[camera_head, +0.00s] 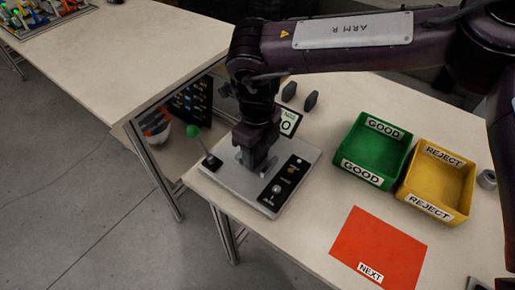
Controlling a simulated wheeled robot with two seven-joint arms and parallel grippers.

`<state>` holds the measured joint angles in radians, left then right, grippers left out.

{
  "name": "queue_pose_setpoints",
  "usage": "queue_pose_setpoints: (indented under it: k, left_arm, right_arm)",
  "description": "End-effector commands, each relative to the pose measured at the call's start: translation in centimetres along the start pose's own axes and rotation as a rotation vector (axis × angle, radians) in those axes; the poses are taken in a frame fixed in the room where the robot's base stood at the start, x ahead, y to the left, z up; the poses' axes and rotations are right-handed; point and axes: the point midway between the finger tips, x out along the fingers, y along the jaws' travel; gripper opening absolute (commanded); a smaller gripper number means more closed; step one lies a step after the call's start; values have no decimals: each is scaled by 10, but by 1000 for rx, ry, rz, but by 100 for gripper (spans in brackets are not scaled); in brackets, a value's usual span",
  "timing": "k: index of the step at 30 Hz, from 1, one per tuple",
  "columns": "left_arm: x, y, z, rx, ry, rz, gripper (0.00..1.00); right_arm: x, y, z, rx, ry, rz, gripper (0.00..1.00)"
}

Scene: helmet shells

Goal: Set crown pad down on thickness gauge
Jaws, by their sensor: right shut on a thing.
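The thickness gauge (233,192) is a grey metal plate on the near-left part of the table, with a green-knobbed lever (193,131), a small display (289,122) and a dark button panel (284,184). My right gripper (251,170) points down over the middle of the plate, its fingers shut on the crown pad. The pad is hidden by the fingers and wrist, so I cannot tell whether it touches the gauge. My left gripper is not in view.
A green GOOD bin (374,150) and a yellow REJECT bin (436,183) stand right of the gauge, both looking empty. A red NEXT mat (380,246) lies in front, bare. Two small dark pieces (311,101) stand behind the gauge. Another table (125,60) is at left.

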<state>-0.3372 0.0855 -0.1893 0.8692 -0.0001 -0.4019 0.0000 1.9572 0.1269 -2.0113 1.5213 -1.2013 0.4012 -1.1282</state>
Motion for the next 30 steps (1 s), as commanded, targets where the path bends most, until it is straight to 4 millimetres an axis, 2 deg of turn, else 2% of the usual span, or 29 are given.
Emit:
queue_pose_setpoints:
  k: [27, 28, 30]
  left_arm:
    - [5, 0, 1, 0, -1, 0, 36]
    - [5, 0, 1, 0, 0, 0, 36]
    - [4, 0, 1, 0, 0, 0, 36]
  right_arm:
    - [11, 0, 0, 0, 0, 1, 29]
    - [10, 0, 0, 0, 0, 1, 54]
    - [10, 0, 0, 0, 0, 0, 63]
